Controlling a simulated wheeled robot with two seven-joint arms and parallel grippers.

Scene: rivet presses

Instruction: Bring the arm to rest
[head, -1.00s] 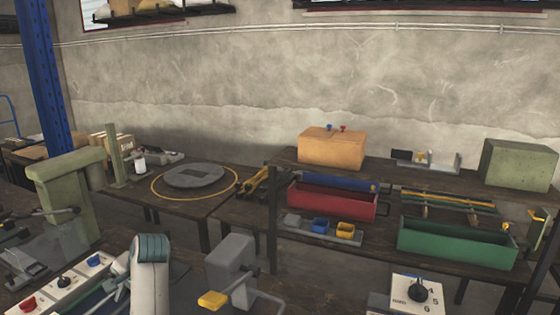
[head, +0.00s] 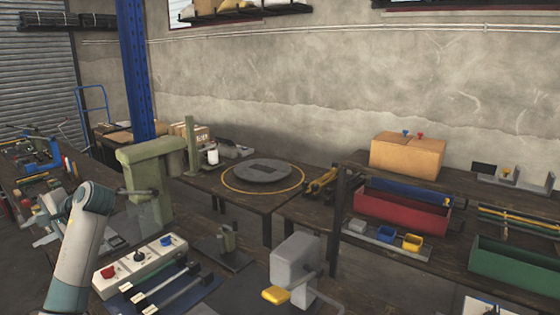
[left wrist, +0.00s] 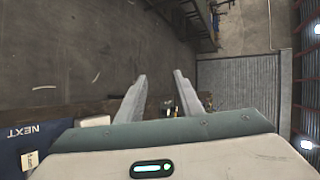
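My left arm (head: 75,250), white with a teal joint, rises at the lower left of the head view, left of the green press. In the left wrist view, the two pale fingers of my left gripper (left wrist: 161,76) stand apart with a clear gap and nothing held between them. They point out over grey floor toward a shuttered wall. In the head view I cannot make out the left fingertips clearly. My right gripper is in neither current view.
A green press (head: 150,180) and a control box with knobs (head: 140,262) stand right of my arm. A grey press with a yellow handle (head: 295,268) is farther right. A cluttered bench (head: 30,185) lies at the left. Red (head: 402,210) and green bins stand at the right.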

